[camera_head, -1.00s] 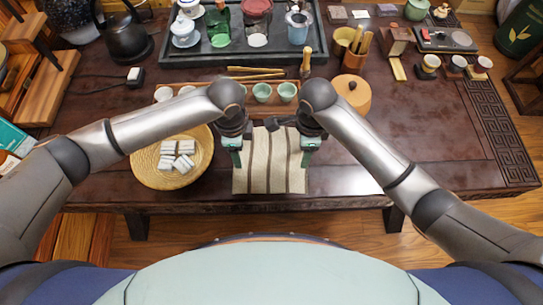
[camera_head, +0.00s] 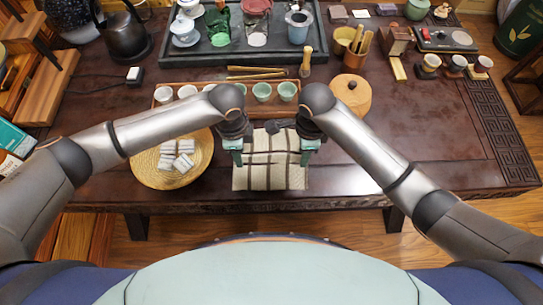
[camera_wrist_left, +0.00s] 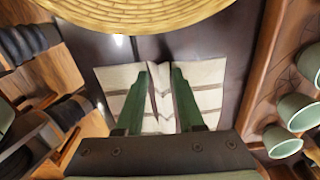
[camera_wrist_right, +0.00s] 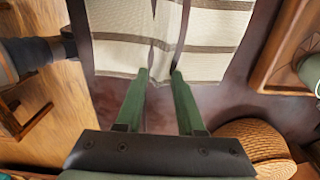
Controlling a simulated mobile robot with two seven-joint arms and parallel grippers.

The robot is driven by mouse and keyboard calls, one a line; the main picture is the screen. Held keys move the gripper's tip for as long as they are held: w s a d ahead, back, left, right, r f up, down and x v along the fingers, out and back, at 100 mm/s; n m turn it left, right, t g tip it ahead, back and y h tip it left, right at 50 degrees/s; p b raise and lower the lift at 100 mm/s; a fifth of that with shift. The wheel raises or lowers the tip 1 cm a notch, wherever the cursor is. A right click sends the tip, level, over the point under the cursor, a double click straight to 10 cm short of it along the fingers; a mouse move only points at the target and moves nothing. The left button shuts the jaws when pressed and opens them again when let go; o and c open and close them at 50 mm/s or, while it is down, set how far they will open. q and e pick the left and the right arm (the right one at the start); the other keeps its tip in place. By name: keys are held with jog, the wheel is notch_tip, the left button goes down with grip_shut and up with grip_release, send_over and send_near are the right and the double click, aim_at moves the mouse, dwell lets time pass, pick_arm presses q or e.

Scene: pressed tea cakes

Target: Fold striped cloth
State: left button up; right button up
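The cream cloth with brown stripes (camera_head: 270,180) lies at the table's front edge. A raised crease crosses its middle from left to right. My left gripper (camera_head: 237,153) is at the cloth's left side and my right gripper (camera_head: 309,150) at its right side. In the left wrist view the cloth (camera_wrist_left: 205,85) rises into a narrow ridge pinched between the fingertips (camera_wrist_left: 162,70). In the right wrist view the cloth (camera_wrist_right: 120,55) bunches the same way between the close fingertips (camera_wrist_right: 160,75). My arms partly hide the cloth's far corners.
A round woven tray (camera_head: 143,165) with small white packets stands close to the cloth's left. A wooden tray (camera_head: 210,98) with several cups lies behind it. A round wooden container (camera_head: 350,93) stands behind right. The table (camera_head: 430,140) is clear on the right.

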pick_arm(q)
grip_shut()
pick_arm(e)
grip_shut()
pick_arm(q)
jog(key=shift+f, duration=0.1)
dwell(0.4)
